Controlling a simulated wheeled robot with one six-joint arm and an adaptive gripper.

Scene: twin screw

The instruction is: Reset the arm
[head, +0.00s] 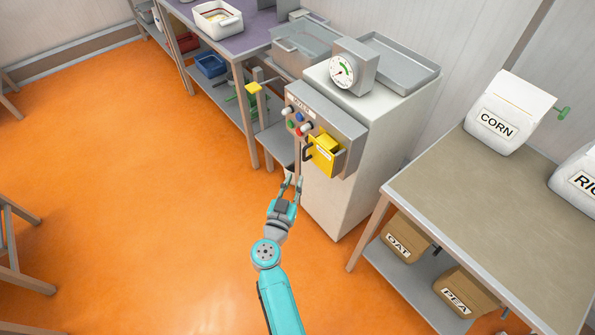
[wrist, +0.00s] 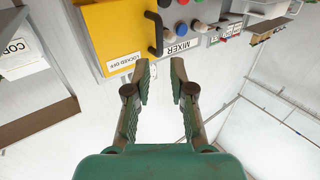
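My teal arm reaches up from the bottom of the head view. My gripper (head: 292,183) is open and empty in front of the white machine cabinet (head: 341,196), below its control panel. In the wrist view my gripper (wrist: 161,72) shows its two fingers apart with nothing between them. The yellow cover (head: 325,157) with a black handle is on the panel. The yellow cover in the wrist view (wrist: 113,38) bears a "LOCKED OFF" label, next to the word "MIXER" and several coloured knobs.
A dial gauge (head: 346,70) and metal tray (head: 398,63) top the cabinet. A purple-topped bench (head: 232,43) stands left, a table (head: 497,207) right with a CORN container (head: 506,115). OAT (head: 406,238) and PEA (head: 465,291) boxes sit on its shelf.

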